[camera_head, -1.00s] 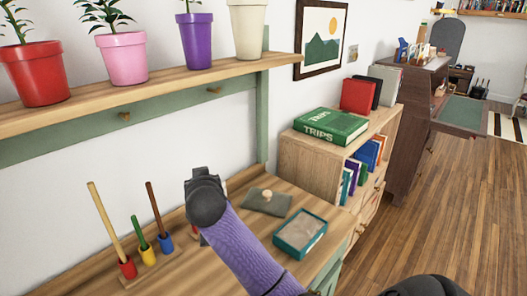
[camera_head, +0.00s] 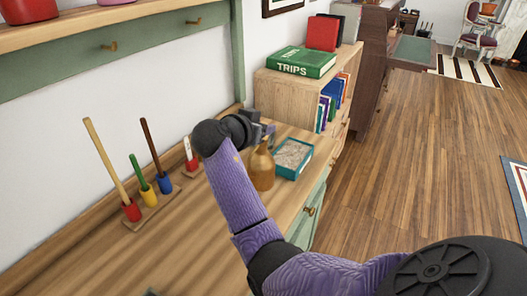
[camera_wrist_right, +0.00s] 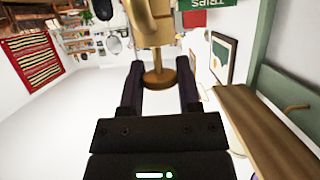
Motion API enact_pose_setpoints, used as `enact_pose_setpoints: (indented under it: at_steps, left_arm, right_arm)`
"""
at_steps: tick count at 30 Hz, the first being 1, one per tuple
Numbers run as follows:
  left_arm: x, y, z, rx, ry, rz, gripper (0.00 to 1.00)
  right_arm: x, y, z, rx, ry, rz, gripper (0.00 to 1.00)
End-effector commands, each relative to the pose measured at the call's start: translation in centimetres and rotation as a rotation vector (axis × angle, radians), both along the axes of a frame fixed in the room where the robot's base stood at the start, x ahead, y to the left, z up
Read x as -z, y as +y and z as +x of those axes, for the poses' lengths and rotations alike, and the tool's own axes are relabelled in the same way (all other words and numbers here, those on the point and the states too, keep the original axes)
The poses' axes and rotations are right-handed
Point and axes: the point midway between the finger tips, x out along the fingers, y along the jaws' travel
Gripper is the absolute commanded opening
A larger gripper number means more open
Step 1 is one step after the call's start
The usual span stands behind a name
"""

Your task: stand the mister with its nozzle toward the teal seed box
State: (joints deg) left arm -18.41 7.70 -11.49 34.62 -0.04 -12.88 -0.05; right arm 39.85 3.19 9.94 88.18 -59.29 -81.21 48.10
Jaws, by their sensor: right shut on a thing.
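The mister (camera_head: 262,168) is an amber-brown bottle with a narrow neck, just left of the teal seed box (camera_head: 306,148) in the head view. My right gripper (camera_head: 266,133) is at its top and shut on it. In the wrist view the brass-coloured mister (camera_wrist_right: 160,78) sits between the two dark fingers (camera_wrist_right: 160,92). It looks roughly upright; I cannot tell whether its base touches the desk. The gripper hides its top in the head view, so the nozzle's direction is unclear. The seed box is open with grey-beige contents. My left gripper is not in view.
A wooden rack (camera_head: 150,213) with upright coloured-handled tools stands left of my arm. A small red-and-white item (camera_head: 190,157) stands behind my forearm. A bookcase (camera_head: 285,98) with a green book (camera_head: 301,63) on top stands behind the box. The desk front is clear.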

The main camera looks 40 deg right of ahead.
Motion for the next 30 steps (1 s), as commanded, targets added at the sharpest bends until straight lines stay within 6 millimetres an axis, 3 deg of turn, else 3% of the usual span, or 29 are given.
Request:
enact_pose_setpoints:
  at_steps: [11, 23, 24, 28, 30]
  left_arm:
    - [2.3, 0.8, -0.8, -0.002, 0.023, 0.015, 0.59]
    - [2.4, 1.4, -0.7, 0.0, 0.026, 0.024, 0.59]
    - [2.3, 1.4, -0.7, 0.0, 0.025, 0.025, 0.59]
    - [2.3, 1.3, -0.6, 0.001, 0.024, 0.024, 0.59]
    - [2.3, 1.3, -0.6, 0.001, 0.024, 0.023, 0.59]
  right_arm:
    - [6.3, 0.0, 0.0, -0.003, 0.002, -0.002, 0.0]
    - [6.8, 0.0, 0.0, -0.003, -0.001, -0.001, 0.0]
    - [6.7, 0.0, 0.0, -0.003, -0.001, 0.0, 0.52]
    - [6.7, 0.0, 0.0, -0.003, -0.001, 0.0, 0.78]
    - [6.7, 0.0, 0.0, -0.003, -0.001, 0.0, 0.78]
